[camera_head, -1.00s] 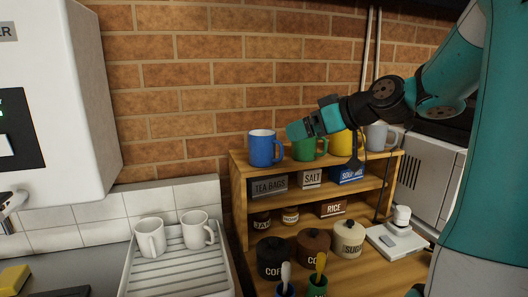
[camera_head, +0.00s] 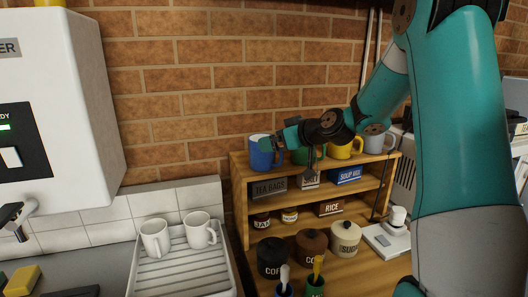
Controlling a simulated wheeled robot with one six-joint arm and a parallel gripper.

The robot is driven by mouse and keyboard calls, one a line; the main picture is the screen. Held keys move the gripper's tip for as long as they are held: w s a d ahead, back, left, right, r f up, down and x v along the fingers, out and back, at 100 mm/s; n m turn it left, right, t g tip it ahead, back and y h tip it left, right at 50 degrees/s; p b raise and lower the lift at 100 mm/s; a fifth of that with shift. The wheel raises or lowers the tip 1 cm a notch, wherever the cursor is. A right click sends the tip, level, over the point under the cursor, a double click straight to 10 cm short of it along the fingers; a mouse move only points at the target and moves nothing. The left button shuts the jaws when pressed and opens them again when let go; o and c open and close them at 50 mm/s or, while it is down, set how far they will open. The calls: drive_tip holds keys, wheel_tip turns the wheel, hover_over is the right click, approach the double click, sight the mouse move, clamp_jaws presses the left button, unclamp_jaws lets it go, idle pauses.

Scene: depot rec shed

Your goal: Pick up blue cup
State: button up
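The blue cup (camera_head: 262,154) stands upright at the left end of the wooden shelf's top board, its handle on the right side. My gripper (camera_head: 272,144) is at the upper right of the blue cup, and in the picture its end overlaps the cup's rim and handle side. The fingers are too small and partly hidden to tell whether they are open or touching the cup. The green cup (camera_head: 301,157) just right of it is partly hidden behind my gripper and wrist.
The yellow cup (camera_head: 343,152) and grey cup (camera_head: 376,138) stand further right on the shelf (camera_head: 240,185). Boxes and jars fill the lower levels. A brick wall (camera_head: 190,100) is close behind. Two white mugs (camera_head: 197,231) stand on a drainer (camera_head: 180,275) at left.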

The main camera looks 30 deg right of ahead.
drive_tip(key=p+x, duration=0.2)
drive_tip(key=x, duration=0.1)
drive_tip(key=shift+w, duration=0.35)
drive_tip(key=shift+w+f, duration=0.25)
drive_tip(key=c, duration=0.9)
drive_tip(key=shift+c, duration=0.2)
drive_tip(key=shift+r, duration=0.2)
